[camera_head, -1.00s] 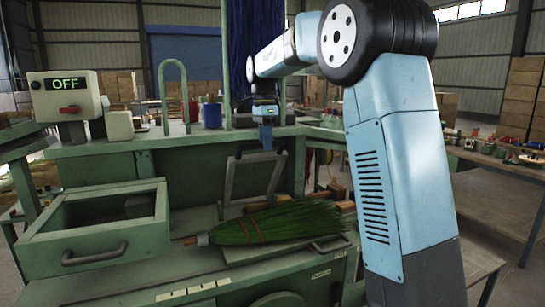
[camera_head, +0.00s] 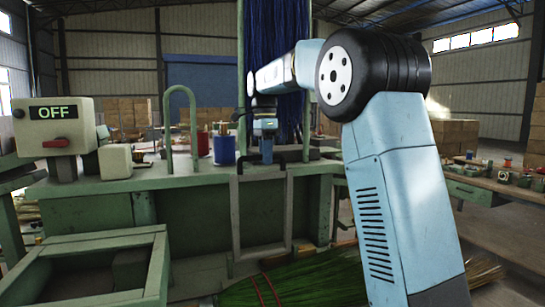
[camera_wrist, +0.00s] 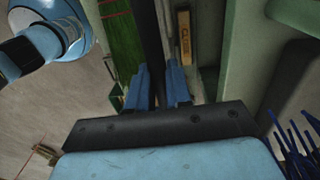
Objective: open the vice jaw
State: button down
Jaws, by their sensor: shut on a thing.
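The vice jaw looks like a grey metal frame (camera_head: 236,222), standing near upright against the green bench front. My gripper (camera_head: 266,158) is at the top edge of this frame, pointing down. In the wrist view, my gripper's two blue fingers (camera_wrist: 158,88) are shut on a dark bar (camera_wrist: 150,35) that runs between them; it appears to be part of the frame. The green broom (camera_head: 300,283) with red bindings lies below the frame, partly cut off and partly behind my arm. Its bristles also show in the wrist view (camera_wrist: 122,45).
A control box (camera_head: 57,126) reading OFF with a red switch stands at left. A green open drawer (camera_head: 95,298) juts out at lower left. A blue spool (camera_head: 224,150) and a green hoop (camera_head: 168,120) stand on the bench. Blue strands (camera_head: 275,60) hang behind my gripper.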

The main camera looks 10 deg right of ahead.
jog(key=shift+w+a+f, duration=0.15)
jog(key=shift+w+f, duration=0.2)
jog(key=shift+f, duration=0.1)
jog(key=shift+w, duration=0.1)
jog(key=shift+d, duration=0.2)
jog(key=c, duration=1.5)
grip_release()
jog(key=o, duration=0.3)
jog(key=shift+w, duration=0.25)
jog(key=shift+o, duration=0.7)
jog(key=shift+s+r, duration=0.1)
jog(key=shift+s, duration=0.05)
jog(key=shift+r, duration=0.1)
notch_tip(320, 180, up, 14)
jog(key=w, duration=0.1)
jog(key=shift+w+f, duration=0.15)
jog(key=shift+f, duration=0.1)
